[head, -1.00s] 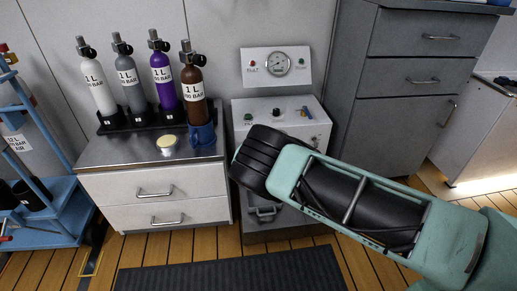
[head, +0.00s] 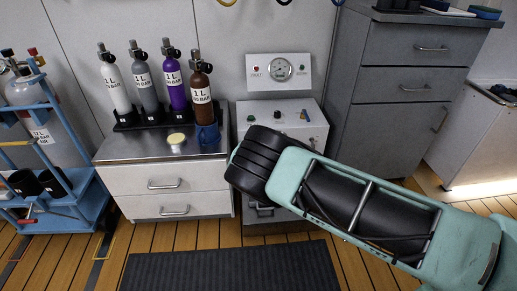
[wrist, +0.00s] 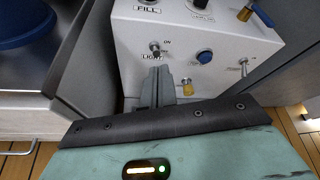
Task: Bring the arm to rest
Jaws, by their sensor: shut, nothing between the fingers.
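My gripper (wrist: 166,82) shows in the wrist view with its grey fingers shut together and nothing between them. It is in front of the white fill panel (wrist: 185,25), near the LIGHT switch (wrist: 155,48) and left of a blue button (wrist: 204,56). I cannot tell whether the fingertips touch the panel. In the head view my green and black arm reaches in from the lower right, and its end hides my gripper and part of the panel cabinet (head: 308,128). A gauge board (head: 279,72) stands behind the panel.
A low cabinet (head: 165,178) on the left bears several labelled cylinders in a black rack, a blue cup (head: 207,134) and a yellowish disc (head: 177,139). A blue cylinder trolley (head: 62,210) is at far left. Grey drawers (head: 400,95) stand right. A dark mat (head: 232,272) lies in front.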

